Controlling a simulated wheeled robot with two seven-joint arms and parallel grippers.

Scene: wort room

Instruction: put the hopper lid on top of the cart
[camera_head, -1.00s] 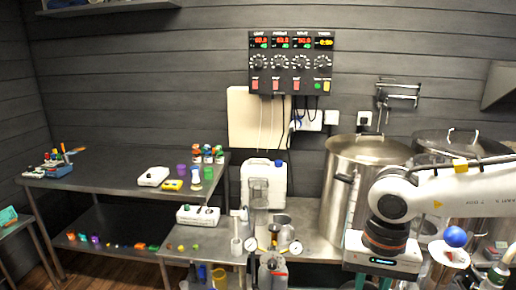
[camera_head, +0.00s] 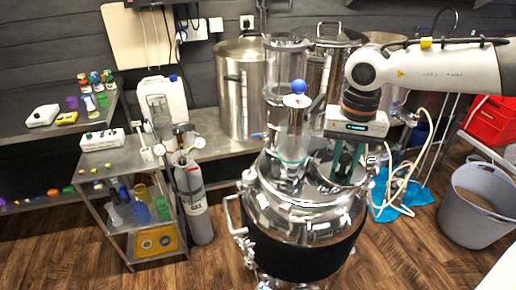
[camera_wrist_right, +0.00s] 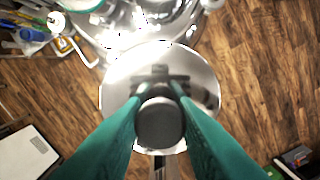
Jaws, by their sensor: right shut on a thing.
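The hopper lid (camera_wrist_right: 197,88) is a shiny round metal disc with a black knob. My right gripper (camera_wrist_right: 159,112) is shut on the knob, with its teal fingers on either side. In the head view, my right gripper (camera_head: 345,165) points down over the shiny steel vessel, and the lid is hard to tell from the metal behind it. The small steel cart (camera_head: 128,170) stands at the left of the vessel. A white box (camera_head: 101,140) sits on the back left of its top. My left gripper is not in view.
The steel vessel (camera_head: 300,215) and a grey gas cylinder (camera_head: 193,200) stand right of the cart. A tall clear cylinder (camera_head: 286,65) and a blue ball (camera_head: 299,87) rise beside my gripper. A grey bucket (camera_head: 478,205) stands at right. Part of the cart's top is bare.

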